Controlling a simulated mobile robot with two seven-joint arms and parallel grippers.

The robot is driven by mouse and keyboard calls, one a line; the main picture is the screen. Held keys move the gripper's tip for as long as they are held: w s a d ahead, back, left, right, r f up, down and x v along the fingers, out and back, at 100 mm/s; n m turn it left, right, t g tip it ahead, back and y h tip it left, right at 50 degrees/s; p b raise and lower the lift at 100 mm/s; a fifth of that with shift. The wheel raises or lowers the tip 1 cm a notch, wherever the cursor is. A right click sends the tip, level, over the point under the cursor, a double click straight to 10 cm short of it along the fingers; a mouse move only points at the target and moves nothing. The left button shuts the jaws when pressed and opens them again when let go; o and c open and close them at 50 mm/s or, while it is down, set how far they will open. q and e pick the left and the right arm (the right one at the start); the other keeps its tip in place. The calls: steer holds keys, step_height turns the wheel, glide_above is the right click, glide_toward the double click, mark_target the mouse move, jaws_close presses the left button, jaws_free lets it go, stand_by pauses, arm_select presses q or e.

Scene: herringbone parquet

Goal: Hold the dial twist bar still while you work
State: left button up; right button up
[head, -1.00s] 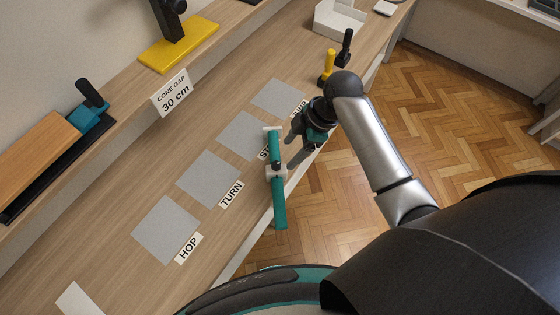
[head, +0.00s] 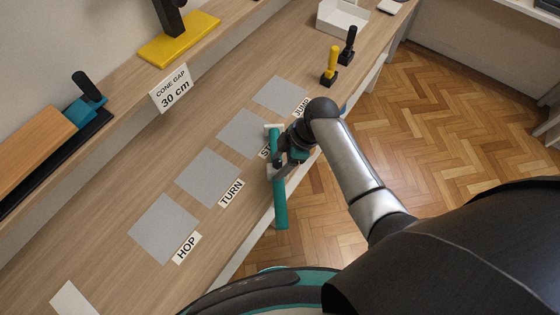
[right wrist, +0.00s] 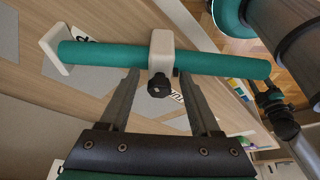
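The dial twist bar is a teal bar (head: 280,205) with a white end piece and a white middle clamp (right wrist: 161,50) carrying a black knob (right wrist: 160,85). It lies along the table's front edge in the head view, and across the upper part of the right wrist view (right wrist: 100,55). My right gripper (head: 277,165) is at the bar's middle. In the right wrist view its fingers (right wrist: 159,76) are apart, one either side of the clamp and knob, with tips at the bar. Whether they touch it I cannot tell. My left gripper is not in view.
Grey squares (head: 208,178) with word cards lie on the wooden table (head: 110,250). A yellow-handled tool (head: 331,66) and a black-handled one (head: 348,45) stand farther along. A white tray (head: 340,20) is at the far end. A raised shelf runs along the left.

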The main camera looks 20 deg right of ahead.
jaws_close()
stand_by(0.7)
steer(key=shift+c, duration=1.9)
jaws_free()
jaws_close()
steer(key=shift+s+f, duration=0.1)
